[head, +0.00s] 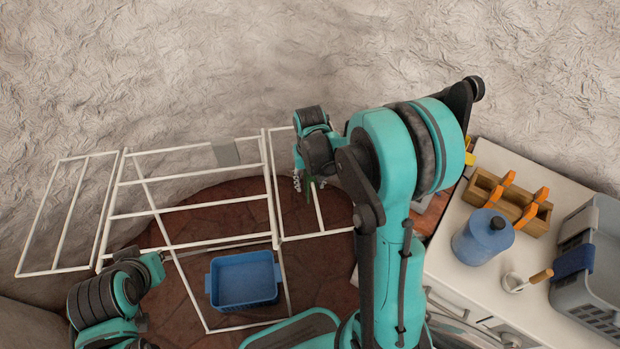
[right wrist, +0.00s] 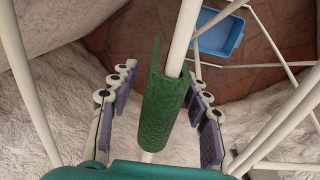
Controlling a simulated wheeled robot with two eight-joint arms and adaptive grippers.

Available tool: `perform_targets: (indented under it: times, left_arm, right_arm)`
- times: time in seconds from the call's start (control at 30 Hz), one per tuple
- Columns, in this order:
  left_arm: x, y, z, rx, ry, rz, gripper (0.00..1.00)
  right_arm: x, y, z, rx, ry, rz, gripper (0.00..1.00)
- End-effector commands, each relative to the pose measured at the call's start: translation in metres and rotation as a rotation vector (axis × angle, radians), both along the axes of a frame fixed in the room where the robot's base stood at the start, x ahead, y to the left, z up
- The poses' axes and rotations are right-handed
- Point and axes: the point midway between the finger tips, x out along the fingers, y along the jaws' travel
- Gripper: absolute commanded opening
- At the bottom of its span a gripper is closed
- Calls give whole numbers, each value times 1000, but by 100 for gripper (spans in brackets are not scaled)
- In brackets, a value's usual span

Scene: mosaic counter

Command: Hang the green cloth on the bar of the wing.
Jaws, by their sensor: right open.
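The green cloth (right wrist: 163,112) is draped over a white bar (right wrist: 184,38) in the right wrist view, with a side hanging down on each side of it. In the head view only a small green piece of the cloth (head: 308,192) shows at the right wing (head: 319,208) of the white rack. My right gripper (right wrist: 160,88) is open, its fingers on both sides of the cloth and apart from it. In the head view my right gripper (head: 314,184) is partly hidden by its own arm. My left arm is at the lower left; its fingers do not show.
A grey cloth (head: 225,152) hangs on the rack's middle section (head: 190,209). A blue basin (head: 244,281) is below the rack. On the white counter (head: 484,211) at right are a blue canister (head: 482,238), a wooden holder (head: 512,203) and a grey basket (head: 590,290).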

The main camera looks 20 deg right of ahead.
Motion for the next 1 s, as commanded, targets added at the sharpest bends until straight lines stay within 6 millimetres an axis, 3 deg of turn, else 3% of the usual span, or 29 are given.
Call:
perform_targets:
  times: [0.17, 0.4, 0.6, 1.0]
  left_arm:
    - [0, 0, 0, 0, 0, 0, 0]
    - [0, 0, 0, 0, 0, 0, 0]
    - [0, 0, 0, 0, 0, 0, 0]
    - [0, 0, 0, 0, 0, 0, 0]
  right_arm:
    - [0, 0, 20, 0, 0, 0, 47]
    - [0, 0, 73, 0, 0, 0, 47]
    - [0, 0, 106, 0, 0, 0, 47]
    - [-8, 4, 125, -3, -28, 13, 47]
